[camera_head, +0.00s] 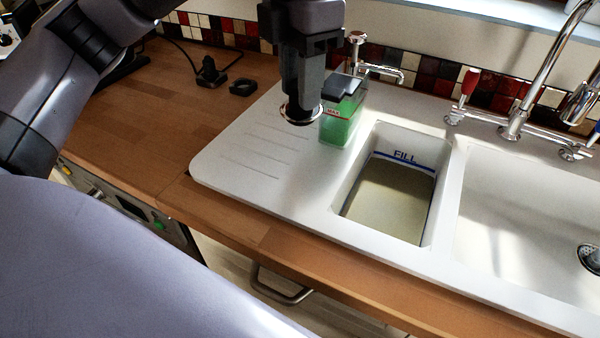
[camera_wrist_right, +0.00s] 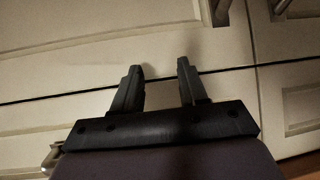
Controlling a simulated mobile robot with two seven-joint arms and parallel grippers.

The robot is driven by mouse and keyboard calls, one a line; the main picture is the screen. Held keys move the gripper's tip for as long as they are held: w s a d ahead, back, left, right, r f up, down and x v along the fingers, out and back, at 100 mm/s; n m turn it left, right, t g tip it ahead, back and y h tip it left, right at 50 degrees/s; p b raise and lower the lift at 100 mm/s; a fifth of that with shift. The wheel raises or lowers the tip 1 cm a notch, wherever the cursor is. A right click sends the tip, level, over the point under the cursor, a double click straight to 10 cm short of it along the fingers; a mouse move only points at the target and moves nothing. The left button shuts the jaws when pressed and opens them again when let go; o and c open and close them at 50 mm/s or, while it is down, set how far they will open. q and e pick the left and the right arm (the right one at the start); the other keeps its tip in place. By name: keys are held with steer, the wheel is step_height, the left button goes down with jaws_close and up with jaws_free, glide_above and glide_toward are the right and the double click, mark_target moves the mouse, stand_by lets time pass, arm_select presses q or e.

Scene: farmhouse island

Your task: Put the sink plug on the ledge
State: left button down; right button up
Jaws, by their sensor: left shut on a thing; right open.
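My left gripper (camera_head: 300,107) points down above the white ribbed draining board, left of the small basin. It is shut on the sink plug (camera_head: 316,113), a small round dark piece with a shiny metal rim, mostly hidden by the fingers. The plug looks raised above the board, but its exact height is hard to tell. A pale ledge (camera_head: 470,12) runs along the top right behind the sink, above the tiles; I cannot tell if this is the named ledge. My right gripper (camera_wrist_right: 159,68) is open and empty in front of cream cupboard doors.
A green liquid container (camera_head: 341,125) stands just right of the left gripper. The small basin (camera_head: 345,185) holds cloudy liquid below a FILL line. Chrome taps (camera_head: 512,122) stand behind the large basin (camera_head: 480,240). A dark plug and cable (camera_head: 209,72) lie on the wooden worktop (camera_head: 150,125).

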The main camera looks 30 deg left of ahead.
mark_target(291, 109)
arm_select(q)
steer(key=shift+f+b, duration=1.3)
steer(key=shift+f, duration=6.45)
arm_select(e)
step_height(291, 109, down, 3)
steer(key=shift+f, duration=0.1)
arm_select(q)
steer(key=c, duration=0.8)
jaws_free()
steer(key=shift+f, duration=0.1)
step_height(291, 109, up, 12)
steer(key=shift+r+p, duration=0.15)
steer(key=shift+p, duration=0.95)
arm_select(e)
step_height(291, 109, up, 2)
steer(key=shift+r, duration=0.1)
steer(key=shift+s, duration=0.1)
